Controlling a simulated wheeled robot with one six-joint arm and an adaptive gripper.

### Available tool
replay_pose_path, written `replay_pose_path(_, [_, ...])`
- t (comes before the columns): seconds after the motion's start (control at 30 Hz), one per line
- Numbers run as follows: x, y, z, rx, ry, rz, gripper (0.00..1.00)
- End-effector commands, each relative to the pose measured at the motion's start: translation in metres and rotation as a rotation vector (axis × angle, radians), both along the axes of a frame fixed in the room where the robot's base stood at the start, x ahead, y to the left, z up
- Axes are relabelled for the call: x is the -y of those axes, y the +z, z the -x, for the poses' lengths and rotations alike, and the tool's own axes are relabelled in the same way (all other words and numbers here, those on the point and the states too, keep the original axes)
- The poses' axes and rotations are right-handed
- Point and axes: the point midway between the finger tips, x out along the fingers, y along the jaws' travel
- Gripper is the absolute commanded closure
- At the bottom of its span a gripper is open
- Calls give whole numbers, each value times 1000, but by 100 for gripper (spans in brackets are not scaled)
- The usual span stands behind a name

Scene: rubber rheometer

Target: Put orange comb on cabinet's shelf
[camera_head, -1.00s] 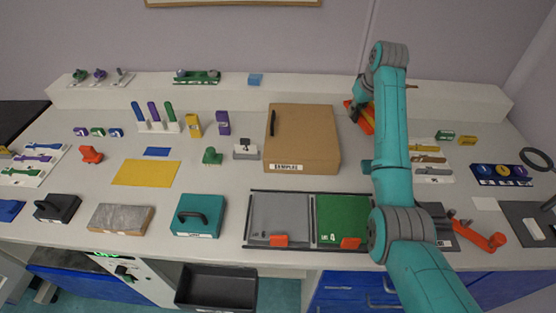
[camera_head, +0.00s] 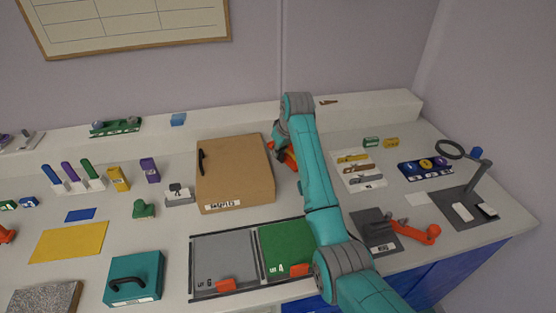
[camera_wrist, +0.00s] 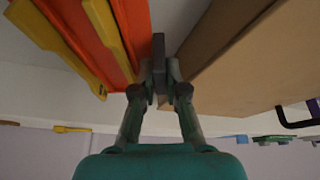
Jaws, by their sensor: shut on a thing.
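An orange piece (camera_head: 289,155), which I take for the comb, shows at my gripper (camera_head: 280,138) beside the brown box's right side. In the wrist view it is a long orange body (camera_wrist: 88,35) with yellow strips, at the upper left. My gripper (camera_wrist: 161,75) is shut there, its fingertips close together by the orange edge, with a narrow grey bar between them. The exact contact is partly hidden. The brown box (camera_head: 232,170), labelled as samples with a black handle, may be the cabinet; it also fills the wrist view's upper right (camera_wrist: 245,60). No shelf opening is visible.
A long white ledge (camera_head: 375,105) runs along the wall behind. A white tray of yellow and grey pieces (camera_head: 372,187) lies to the right. Grey (camera_head: 222,250) and green (camera_head: 285,240) panels lie in front of the box. A magnifier stand (camera_head: 478,185) is at far right.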

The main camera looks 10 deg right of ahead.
Motion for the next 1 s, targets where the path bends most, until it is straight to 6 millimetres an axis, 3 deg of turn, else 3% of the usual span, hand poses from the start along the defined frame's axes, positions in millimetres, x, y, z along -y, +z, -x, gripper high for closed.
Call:
replay_pose_path(0.23, [0,-36,0,-1,-1,0,100])
replay_pose_path(0.63, [0,-41,0,0,0,0,100])
replay_pose_path(0.67, [0,-41,0,-1,0,0,81])
replay_pose_path(0.73, [0,-41,0,-1,0,0,63])
replay_pose_path(1.0, [0,-41,0,-1,-1,0,63])
